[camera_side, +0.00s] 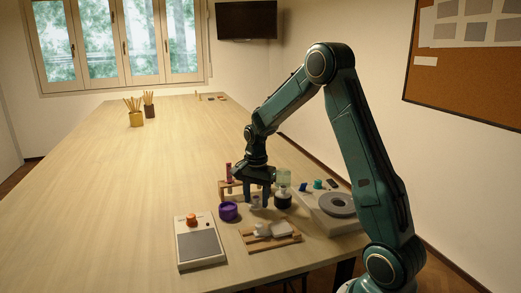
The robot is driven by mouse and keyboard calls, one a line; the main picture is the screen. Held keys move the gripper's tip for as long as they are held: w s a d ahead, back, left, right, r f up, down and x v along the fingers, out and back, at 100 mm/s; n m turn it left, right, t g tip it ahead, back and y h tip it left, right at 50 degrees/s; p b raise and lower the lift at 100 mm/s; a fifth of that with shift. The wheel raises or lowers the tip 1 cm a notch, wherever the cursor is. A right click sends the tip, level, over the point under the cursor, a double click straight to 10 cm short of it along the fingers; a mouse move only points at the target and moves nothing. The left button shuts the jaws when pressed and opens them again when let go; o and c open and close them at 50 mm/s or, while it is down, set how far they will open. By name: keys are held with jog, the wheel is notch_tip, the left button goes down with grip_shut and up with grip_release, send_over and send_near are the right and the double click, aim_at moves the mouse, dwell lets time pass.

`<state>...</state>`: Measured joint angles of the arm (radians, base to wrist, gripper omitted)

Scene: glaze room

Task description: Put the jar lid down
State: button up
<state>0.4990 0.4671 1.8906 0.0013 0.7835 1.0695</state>
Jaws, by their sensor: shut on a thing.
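My gripper (256,198) points down over the near part of the table and is shut on a small greyish thing (256,201) between its fingertips. It is probably the jar lid, but the fingers partly hide it and it is too small to make out well. Whether it touches the table cannot be told. A dark jar (283,200) with a pale greenish upper part stands just right of the gripper. A purple round container (228,211) stands just left of it.
A wooden tray (285,243) with white items lies in front of the gripper. A scale-like device (200,244) with an orange item (191,220) is front left. A unit with a grey disc (337,204) stands right. A wooden rack with a red item (229,172) is behind. The table's left is clear.

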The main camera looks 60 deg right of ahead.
aim_at(256, 197)
jog(key=shift+f, duration=0.65)
jog(key=shift+f, duration=0.15)
jog(key=o, duration=1)
notch_tip(256, 197, up, 12)
jog(key=shift+r, duration=0.2)
jog(key=shift+a, duration=0.1)
